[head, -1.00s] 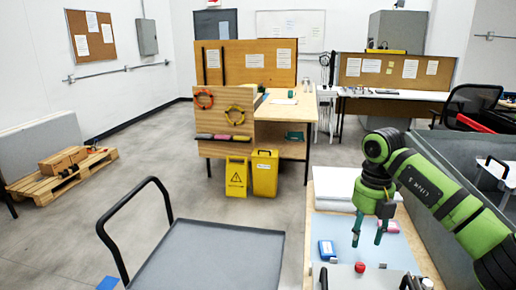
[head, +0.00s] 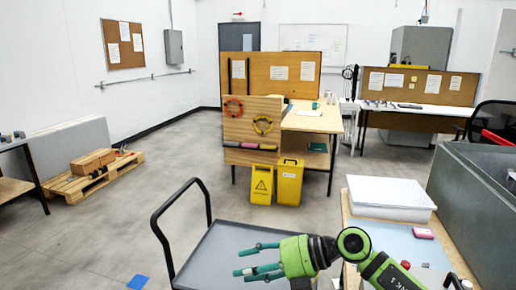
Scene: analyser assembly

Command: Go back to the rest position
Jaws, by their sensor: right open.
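My right gripper (head: 250,264) is green with teal fingers. It points left, with its fingers apart and nothing seen between them. It shows in front of the grey cart's flat bed (head: 222,240), apparently above it. My right arm comes in from the lower right, across the near left part of the workbench, and hides some of it. My left gripper is not in the head view.
The bench's pale blue mat (head: 392,238) holds a pink item (head: 423,233); a white stack (head: 388,193) lies behind it. The cart's black handle (head: 160,228) rises at left. Grey floor (head: 110,225) is open at left.

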